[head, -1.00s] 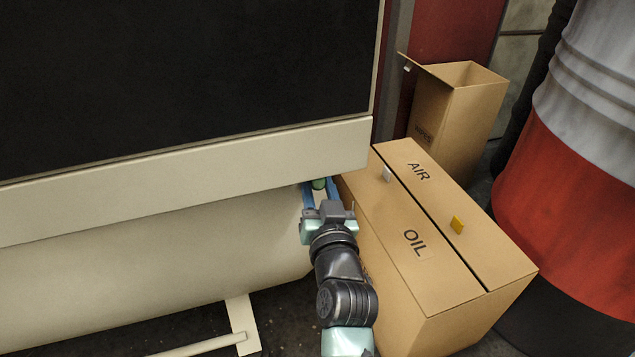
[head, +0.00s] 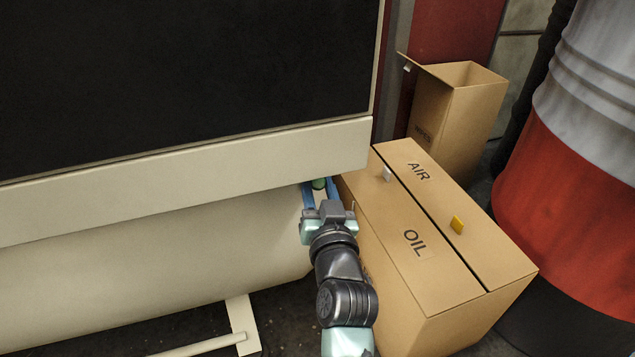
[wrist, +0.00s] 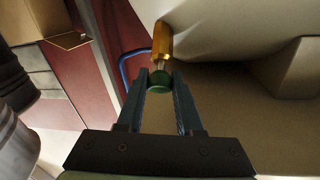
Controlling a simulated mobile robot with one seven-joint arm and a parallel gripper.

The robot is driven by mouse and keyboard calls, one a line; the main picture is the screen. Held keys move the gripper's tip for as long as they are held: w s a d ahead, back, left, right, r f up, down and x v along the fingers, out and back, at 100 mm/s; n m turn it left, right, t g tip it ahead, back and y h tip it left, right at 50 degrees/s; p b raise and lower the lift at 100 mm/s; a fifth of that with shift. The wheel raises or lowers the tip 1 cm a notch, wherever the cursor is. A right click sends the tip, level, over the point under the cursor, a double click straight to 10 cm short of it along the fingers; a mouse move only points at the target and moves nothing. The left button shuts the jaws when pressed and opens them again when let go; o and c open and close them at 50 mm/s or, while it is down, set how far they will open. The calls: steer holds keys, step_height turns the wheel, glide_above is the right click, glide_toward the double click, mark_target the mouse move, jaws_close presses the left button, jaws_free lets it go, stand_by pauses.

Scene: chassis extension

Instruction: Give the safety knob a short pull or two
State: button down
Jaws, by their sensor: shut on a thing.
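The safety knob is green and sits at the end of a brass-coloured stem. In the wrist view the knob (wrist: 160,79) is between the fingertips of my gripper (wrist: 160,84), with the stem (wrist: 161,42) running up to the beige tank (wrist: 220,28). In the head view the green knob (head: 319,184) shows just under the beige panel's lower edge, between the blue fingers of my gripper (head: 320,187). My gripper is shut on the knob. The far side of the knob is hidden.
A cardboard box (head: 415,262) marked AIR and OIL stands close to the right of my gripper. An open cardboard box (head: 465,115) is behind it. A red and white barrel (head: 570,170) stands at the right. The beige panel (head: 180,185) hangs just above my gripper.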

steer(key=shift+s+d+r+p, duration=0.15)
steer(key=shift+s+r+p, duration=0.3)
steer(key=shift+r, duration=0.05)
steer(key=shift+s, duration=0.25)
steer(key=c, duration=0.5)
jaws_free()
steer(key=shift+d, duration=0.1)
steer(key=shift+c, duration=0.2)
steer(key=s+d+p, duration=0.1)
steer(key=s+d, duration=0.1)
steer(key=s, duration=1)
steer(key=shift+s+p, duration=0.35)
steer(key=shift+s, duration=0.05)
steer(key=shift+a, duration=0.1)
